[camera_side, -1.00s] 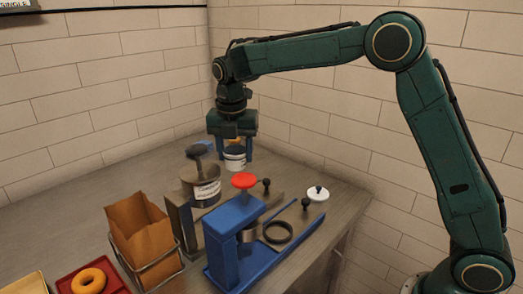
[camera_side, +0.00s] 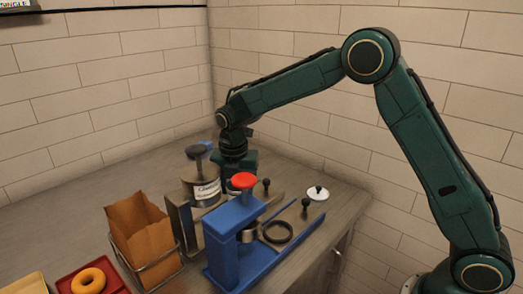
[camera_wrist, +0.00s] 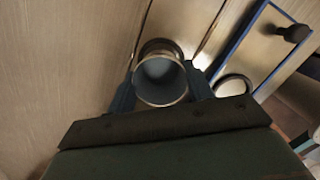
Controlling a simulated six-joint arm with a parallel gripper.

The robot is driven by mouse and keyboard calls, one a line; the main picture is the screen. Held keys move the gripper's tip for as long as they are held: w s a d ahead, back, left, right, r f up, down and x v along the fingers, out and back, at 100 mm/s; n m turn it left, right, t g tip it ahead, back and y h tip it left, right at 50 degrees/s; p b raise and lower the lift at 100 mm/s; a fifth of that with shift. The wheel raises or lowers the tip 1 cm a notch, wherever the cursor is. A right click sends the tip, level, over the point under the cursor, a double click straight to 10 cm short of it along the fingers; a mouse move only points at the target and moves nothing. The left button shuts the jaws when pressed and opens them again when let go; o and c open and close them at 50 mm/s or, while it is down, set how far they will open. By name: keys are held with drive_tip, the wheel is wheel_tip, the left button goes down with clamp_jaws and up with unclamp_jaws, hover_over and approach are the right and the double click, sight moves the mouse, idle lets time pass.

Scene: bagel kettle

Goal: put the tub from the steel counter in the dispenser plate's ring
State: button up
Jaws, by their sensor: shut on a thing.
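The tub (camera_wrist: 160,76) is open-topped with a pale rim, and I look down into it in the wrist view. My gripper (camera_wrist: 160,90) is shut on it, one blue finger on each side. A dark ring (camera_wrist: 158,44) on the steel dispenser plate (camera_wrist: 185,18) shows just past the tub's far edge. I cannot tell whether the tub sits inside this ring or just above it. In the side view my gripper (camera_side: 232,180) is low behind the red knob, and the tub is mostly hidden there.
A labelled steel can (camera_side: 205,190) stands close left of my gripper. The blue press with its red knob (camera_side: 243,181) stands in front, with a black ring (camera_side: 278,232) on its plate. A white lid (camera_side: 318,193) lies right.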

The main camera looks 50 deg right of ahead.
drive_tip(key=shift+f, duration=1.3)
drive_tip(key=shift+f, duration=0.1)
drive_tip(key=o, duration=0.9)
drive_tip(key=shift+o, duration=0.2)
wheel_tip(320, 180, up, 12)
drive_tip(key=a, duration=0.1)
drive_tip(key=shift+s, duration=0.45)
drive_tip(key=shift+a, duration=0.1)
